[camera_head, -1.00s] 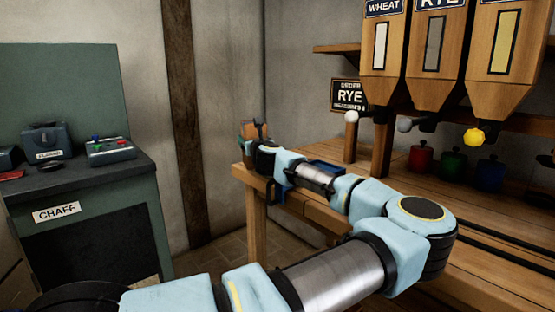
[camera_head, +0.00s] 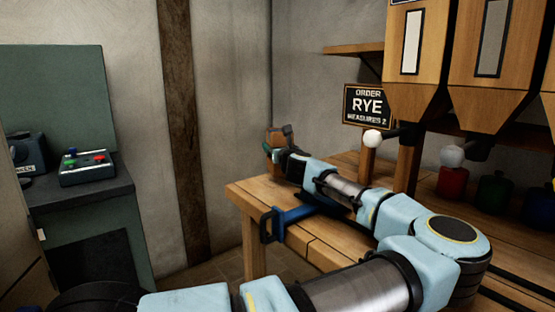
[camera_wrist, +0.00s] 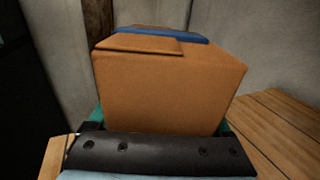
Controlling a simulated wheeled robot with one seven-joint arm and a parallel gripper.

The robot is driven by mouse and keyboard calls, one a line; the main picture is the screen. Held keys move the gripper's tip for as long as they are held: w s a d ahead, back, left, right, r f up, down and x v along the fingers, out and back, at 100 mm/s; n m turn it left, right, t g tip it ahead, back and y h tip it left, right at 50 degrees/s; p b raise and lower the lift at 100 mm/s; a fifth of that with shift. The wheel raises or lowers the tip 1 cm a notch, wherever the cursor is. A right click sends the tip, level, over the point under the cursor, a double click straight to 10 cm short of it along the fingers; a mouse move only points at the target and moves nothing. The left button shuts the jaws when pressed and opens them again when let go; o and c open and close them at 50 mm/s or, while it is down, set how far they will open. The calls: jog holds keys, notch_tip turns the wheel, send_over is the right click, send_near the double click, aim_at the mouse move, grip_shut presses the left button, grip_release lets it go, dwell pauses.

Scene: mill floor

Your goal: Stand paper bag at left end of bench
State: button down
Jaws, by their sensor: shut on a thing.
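The brown paper bag (camera_head: 279,137) is over the far left end of the wooden bench (camera_head: 262,191), close to the wall. It fills the middle of the wrist view (camera_wrist: 165,90), with a folded flap and a blue strip at its top. My gripper (camera_head: 276,153) is shut on the bag. In the wrist view, teal finger parts show at both sides of the bag. The bag looks roughly upright. Its underside is hidden, so I cannot tell whether it touches the bench.
A blue scoop-like thing with a handle (camera_head: 288,214) lies at the bench's front left edge, under my arm. An order sign reading RYE (camera_head: 368,106) and wooden hoppers (camera_head: 420,70) stand behind. Several coloured canisters (camera_head: 452,183) are at right. A green cabinet (camera_head: 95,220) stands at left.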

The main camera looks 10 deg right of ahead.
jog(key=shift+f, duration=1.85)
jog(key=shift+f, duration=0.2)
grip_release()
jog(key=shift+r, duration=0.1)
jog(key=shift+s+r, duration=0.1)
jog(key=shift+r, duration=0.05)
jog(key=s, duration=0.4)
jog(key=s+b, duration=0.1)
jog(key=s, duration=0.7)
jog(key=shift+d, duration=0.25)
